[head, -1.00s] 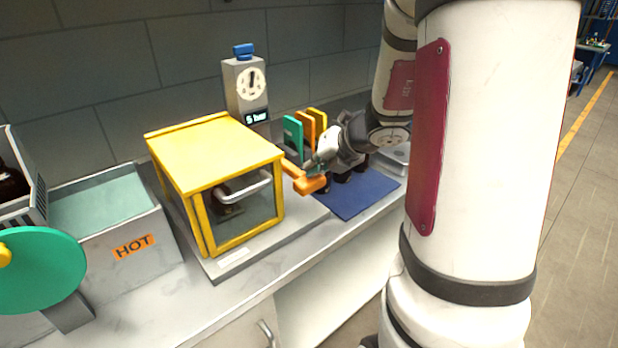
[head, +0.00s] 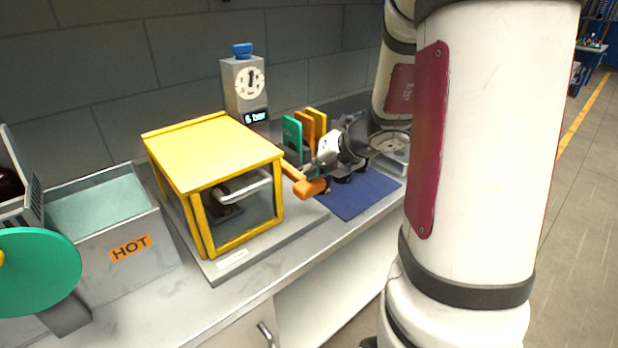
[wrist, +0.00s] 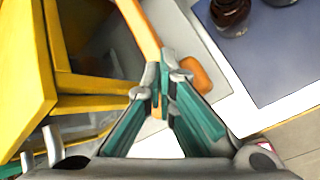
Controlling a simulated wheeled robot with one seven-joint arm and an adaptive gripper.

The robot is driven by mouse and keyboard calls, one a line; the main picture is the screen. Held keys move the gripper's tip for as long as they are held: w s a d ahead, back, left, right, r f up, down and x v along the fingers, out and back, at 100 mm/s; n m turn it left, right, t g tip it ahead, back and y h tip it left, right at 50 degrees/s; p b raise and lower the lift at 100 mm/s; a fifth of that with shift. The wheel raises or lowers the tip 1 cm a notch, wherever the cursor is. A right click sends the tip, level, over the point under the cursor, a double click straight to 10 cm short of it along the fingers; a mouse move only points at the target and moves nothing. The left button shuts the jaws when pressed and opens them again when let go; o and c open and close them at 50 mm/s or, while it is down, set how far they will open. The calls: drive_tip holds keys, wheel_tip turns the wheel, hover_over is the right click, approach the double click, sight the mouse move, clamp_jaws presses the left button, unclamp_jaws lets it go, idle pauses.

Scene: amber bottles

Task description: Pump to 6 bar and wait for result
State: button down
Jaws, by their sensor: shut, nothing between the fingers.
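The yellow test chamber (head: 215,150) stands on a grey base, with a clear front and a bar handle (head: 247,186). Inside it a dark bottle (head: 222,201) is partly visible. The gauge post (head: 243,88) behind has a round dial (head: 250,82), a blue top (head: 242,50) and a display (head: 255,117) that seems to read 6 bar. The orange pump lever (head: 312,187) sticks out at the chamber's right side. My gripper (head: 314,170) is shut and empty, just above the lever; in the wrist view its fingertips (wrist: 163,80) overlap the lever's shaft, beside its knob (wrist: 195,73). Contact is unclear.
A blue mat (head: 358,193) with dark bottles, partly hidden by my gripper, lies to the right. Green, orange and yellow upright pieces (head: 305,128) stand behind. A grey HOT bath (head: 110,220) and a green disc (head: 40,270) are at left.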

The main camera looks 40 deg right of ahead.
drive_tip(key=shift+f+b, duration=1.5)
drive_tip(key=shift+f, duration=0.35)
idle(1.6)
drive_tip(key=shift+r, duration=0.15)
idle(0.4)
drive_tip(key=shift+r+p, duration=2.9)
drive_tip(key=shift+r, duration=0.1)
drive_tip(key=shift+r, duration=0.1)
wheel_tip(320, 180, up, 5)
drive_tip(key=p, duration=0.4)
drive_tip(key=shift+p, duration=0.35)
